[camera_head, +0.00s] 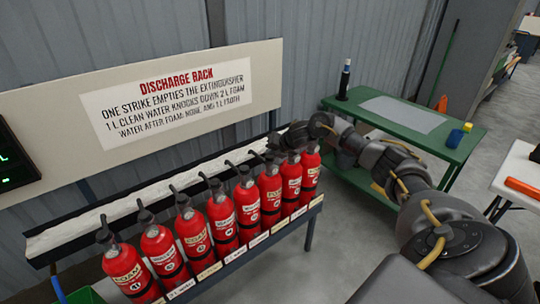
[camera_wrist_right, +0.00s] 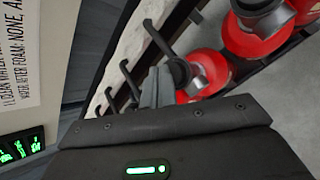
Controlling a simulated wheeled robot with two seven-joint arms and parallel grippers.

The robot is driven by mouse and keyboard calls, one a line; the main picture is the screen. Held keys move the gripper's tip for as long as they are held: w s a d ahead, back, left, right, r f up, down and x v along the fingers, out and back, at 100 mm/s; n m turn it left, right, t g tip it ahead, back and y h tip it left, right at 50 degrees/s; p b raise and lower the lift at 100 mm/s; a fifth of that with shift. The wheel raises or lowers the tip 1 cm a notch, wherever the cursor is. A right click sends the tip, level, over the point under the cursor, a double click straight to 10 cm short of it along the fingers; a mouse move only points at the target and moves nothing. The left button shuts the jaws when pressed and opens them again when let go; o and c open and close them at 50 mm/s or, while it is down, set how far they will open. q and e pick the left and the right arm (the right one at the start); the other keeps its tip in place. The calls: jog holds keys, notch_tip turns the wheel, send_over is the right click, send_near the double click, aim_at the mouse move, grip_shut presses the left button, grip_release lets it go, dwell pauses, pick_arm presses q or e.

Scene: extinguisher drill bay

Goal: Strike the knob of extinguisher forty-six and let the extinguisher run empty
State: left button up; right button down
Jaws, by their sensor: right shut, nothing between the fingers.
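Several red extinguishers stand in a row on the rack; the nearest (camera_head: 125,268) seems to read 41. The numbers further along are too small to read surely. If they run in order, forty-six is the third from the far end (camera_head: 270,195). My right gripper (camera_head: 275,146) is above the far end of the row, beside the black knobs there. In the wrist view its fingers (camera_wrist_right: 158,85) are shut and empty, close beside a black knob (camera_wrist_right: 180,72) on a red extinguisher (camera_wrist_right: 198,88). I cannot tell whether they touch. My left gripper is out of view.
A white sign board (camera_head: 175,95) and black hooked pipes stand behind the row. A dark display with green digits (camera_head: 14,160) is at the left. A green table (camera_head: 440,148) with bottles stands at the right, behind my right arm. Part of a white table shows at the right edge.

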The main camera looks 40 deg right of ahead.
aim_at(272, 157)
jog(key=shift+r, duration=0.1)
notch_tip(272, 157, up, 6)
jog(key=p, duration=0.5)
dwell(0.4)
dwell(0.5)
